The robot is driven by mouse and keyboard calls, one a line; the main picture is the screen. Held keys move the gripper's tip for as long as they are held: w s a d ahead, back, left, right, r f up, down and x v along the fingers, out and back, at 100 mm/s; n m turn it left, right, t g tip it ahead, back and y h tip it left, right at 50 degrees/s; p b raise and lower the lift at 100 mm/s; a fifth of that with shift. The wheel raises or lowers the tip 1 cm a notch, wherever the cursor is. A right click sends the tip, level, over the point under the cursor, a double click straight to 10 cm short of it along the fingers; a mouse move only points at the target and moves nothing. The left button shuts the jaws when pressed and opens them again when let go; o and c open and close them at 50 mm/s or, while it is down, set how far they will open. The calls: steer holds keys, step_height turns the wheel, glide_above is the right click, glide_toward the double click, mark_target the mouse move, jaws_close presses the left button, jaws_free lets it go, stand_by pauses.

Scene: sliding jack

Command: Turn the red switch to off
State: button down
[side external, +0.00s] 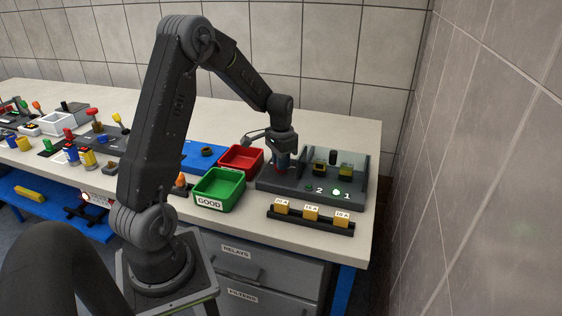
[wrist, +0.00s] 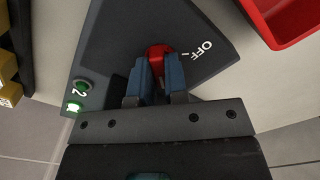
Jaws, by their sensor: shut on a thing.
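The red switch (wrist: 157,52) is a red knob on a dark grey panel (wrist: 125,30), seen in the wrist view. The white word OFF is printed on the panel beside it, with a short white mark between the knob and the word. My gripper (wrist: 161,66) has its blue fingers closed around the knob from both sides. In the side view, my gripper (side external: 283,158) reaches down to the left part of the panel (side external: 262,182). The fingers hide part of the knob, and I cannot tell exactly where it points.
Red (side external: 241,158) and green (side external: 219,189) bins stand left of the panel. The panel has indicators 1 (side external: 337,191), lit green, and 2 (side external: 309,188), dimmer, with yellow blocks (side external: 345,170) behind. A rack of yellow fuses (side external: 311,213) lies in front.

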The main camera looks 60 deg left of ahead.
steer(key=n, duration=1.3)
steer(key=shift+r+n, duration=0.1)
steer(key=shift+n, duration=2.1)
steer(key=c, duration=1.1)
jaws_free()
steer(key=shift+c, duration=0.2)
step_height(320, 180, up, 14)
